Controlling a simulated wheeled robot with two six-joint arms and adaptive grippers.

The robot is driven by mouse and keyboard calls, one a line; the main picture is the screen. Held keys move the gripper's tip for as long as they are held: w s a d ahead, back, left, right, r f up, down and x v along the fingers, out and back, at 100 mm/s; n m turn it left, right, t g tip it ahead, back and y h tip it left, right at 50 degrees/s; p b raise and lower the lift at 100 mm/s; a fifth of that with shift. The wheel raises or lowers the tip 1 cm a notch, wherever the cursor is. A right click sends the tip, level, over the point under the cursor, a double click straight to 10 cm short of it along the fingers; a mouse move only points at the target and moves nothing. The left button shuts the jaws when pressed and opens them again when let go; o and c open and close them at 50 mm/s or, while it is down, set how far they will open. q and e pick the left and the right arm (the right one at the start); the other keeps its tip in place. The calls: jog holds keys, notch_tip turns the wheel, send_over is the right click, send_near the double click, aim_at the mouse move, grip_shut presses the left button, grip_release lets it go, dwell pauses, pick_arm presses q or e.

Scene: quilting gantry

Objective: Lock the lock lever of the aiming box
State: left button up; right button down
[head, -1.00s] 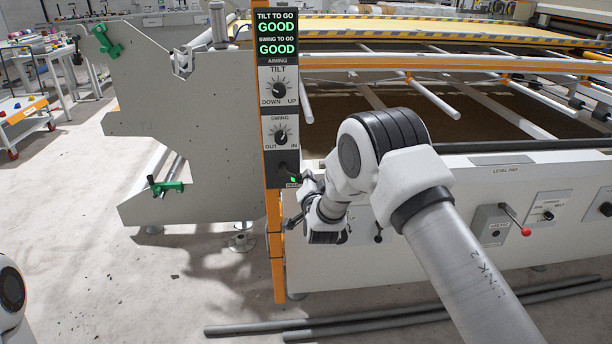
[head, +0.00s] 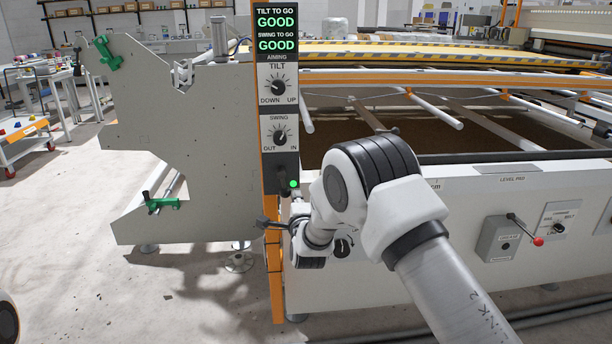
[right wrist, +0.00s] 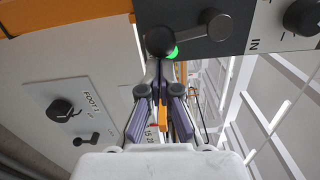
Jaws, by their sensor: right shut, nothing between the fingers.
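The aiming box (head: 278,112) is a dark and grey panel on an orange post in the head view, with TILT and SWING dials and two green GOOD readouts. Its lock lever (right wrist: 188,34) shows in the right wrist view as a dark bar with round ends, beside a lit green lamp (right wrist: 173,53). In the head view the lever is dark on dark and hard to make out. My right gripper (right wrist: 162,68) is shut and empty, its tips close to the lever's knob end; I cannot tell whether they touch. My left gripper is out of view.
A white beam (head: 440,215) right of the post carries a grey switch box with a red-tipped lever (head: 525,230). A FOOT 1 panel (right wrist: 70,115) is near my right gripper. A grey end plate (head: 190,150) with green clamps stands left. Floor at front left is clear.

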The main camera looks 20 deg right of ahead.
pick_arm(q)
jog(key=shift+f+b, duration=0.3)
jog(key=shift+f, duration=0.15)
pick_arm(e)
jog(key=shift+w+a+f, duration=0.1)
jog(key=shift+a+f, duration=0.15)
jog(key=shift+a, duration=0.25)
